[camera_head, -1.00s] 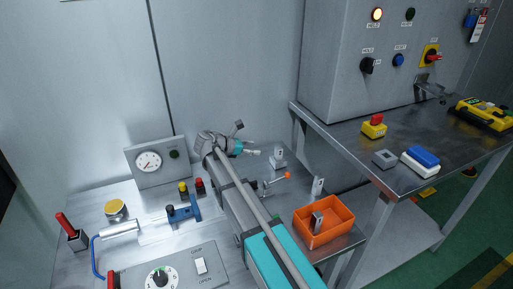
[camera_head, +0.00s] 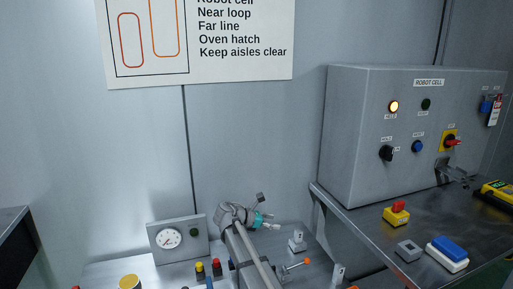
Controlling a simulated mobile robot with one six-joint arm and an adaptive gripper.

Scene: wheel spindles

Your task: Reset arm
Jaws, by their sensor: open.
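My arm reaches up from the bottom edge over the metal bench. My gripper (camera_head: 272,226) is at its far end, pointing right, small in the picture, and open. I see nothing between its fingers. It is above the bench, to the left of a small metal block with an upright part (camera_head: 297,241). The lower part of my arm is cut off by the bottom edge of the picture.
A gauge box (camera_head: 179,245) stands at the back left of the bench. An orange-tipped lever (camera_head: 296,266) is right of my arm. At the right, a table (camera_head: 425,225) bears the control cabinet (camera_head: 395,140), a red-and-yellow button (camera_head: 397,214) and a blue-and-white block (camera_head: 447,254).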

